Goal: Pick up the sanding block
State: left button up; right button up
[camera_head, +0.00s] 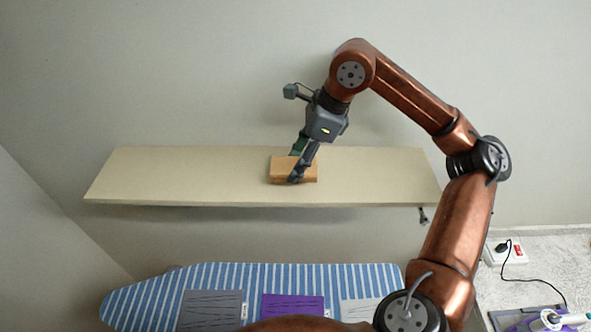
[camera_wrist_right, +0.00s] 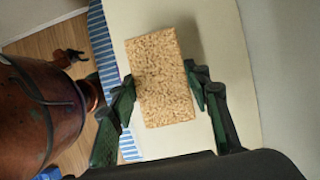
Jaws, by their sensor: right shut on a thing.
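In the right wrist view, one finger of my right gripper (camera_wrist_right: 163,98) lies on each side of the block. I cannot tell whether the block still touches the shelf. My left gripper is not in view.
An ironing board (camera_head: 150,298) with a blue striped cover stands below the shelf, with grey, purple and white folded cloths on it. The shelf is otherwise bare. A power strip (camera_head: 507,251) with a black cord lies on the floor at the right.

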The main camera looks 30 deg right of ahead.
jog(key=s+d+r+b, duration=0.1)
jog(key=s+r+b, duration=0.2)
jog(key=s+r, duration=0.7)
jog(key=s, duration=0.4)
jog(key=o, duration=0.5)
jog(key=c, duration=0.4)
jog(key=shift+w, duration=0.15)
